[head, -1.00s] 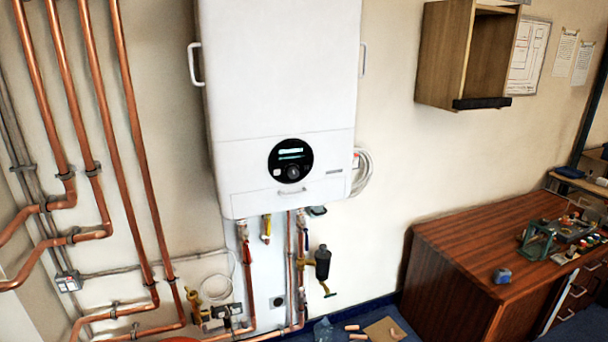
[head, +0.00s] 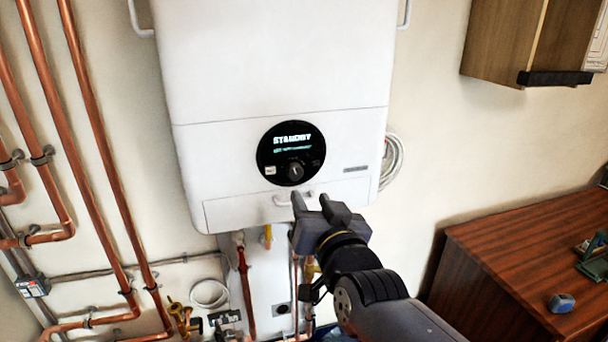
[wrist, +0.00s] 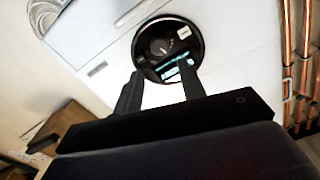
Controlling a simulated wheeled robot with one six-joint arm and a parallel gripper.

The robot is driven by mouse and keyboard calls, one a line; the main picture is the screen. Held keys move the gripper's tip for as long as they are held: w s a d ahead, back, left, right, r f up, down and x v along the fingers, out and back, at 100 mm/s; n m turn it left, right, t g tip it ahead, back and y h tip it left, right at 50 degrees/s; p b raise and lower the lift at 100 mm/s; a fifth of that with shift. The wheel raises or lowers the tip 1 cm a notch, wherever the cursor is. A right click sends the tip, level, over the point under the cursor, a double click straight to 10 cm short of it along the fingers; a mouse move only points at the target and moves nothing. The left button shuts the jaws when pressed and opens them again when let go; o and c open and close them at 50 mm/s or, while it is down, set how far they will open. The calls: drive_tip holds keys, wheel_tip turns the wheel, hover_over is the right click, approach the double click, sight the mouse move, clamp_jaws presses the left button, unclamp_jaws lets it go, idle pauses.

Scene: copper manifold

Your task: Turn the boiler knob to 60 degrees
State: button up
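The boiler (head: 280,70) is a white wall unit with a round black control panel (head: 291,153). Its display reads "STANDBY", with a smaller line below too blurred to read. The boiler knob (head: 295,172) is a small dark dial low on the panel. In the wrist view the knob (wrist: 160,47) shows beyond my fingers, with the panel upside down. My gripper (head: 316,199) is open and empty, just below and in front of the panel, apart from the knob. Its two fingers also show spread in the wrist view (wrist: 158,80).
Copper pipes (head: 103,160) run down the wall on the left. A wooden wall cabinet (head: 510,45) and a wooden desk (head: 530,265) with a blue item (head: 561,303) are at right. Free space lies before the boiler front.

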sight(296, 175)
drive_tip(key=w, duration=0.3)
drive_tip(key=w+a+p, duration=0.1)
drive_tip(key=w, duration=0.2)
drive_tip(key=w+a+p, duration=0.1)
drive_tip(key=w, duration=0.2)
drive_tip(key=shift+w, duration=0.25)
drive_tip(key=c, duration=0.7)
drive_tip(key=shift+f, duration=0.1)
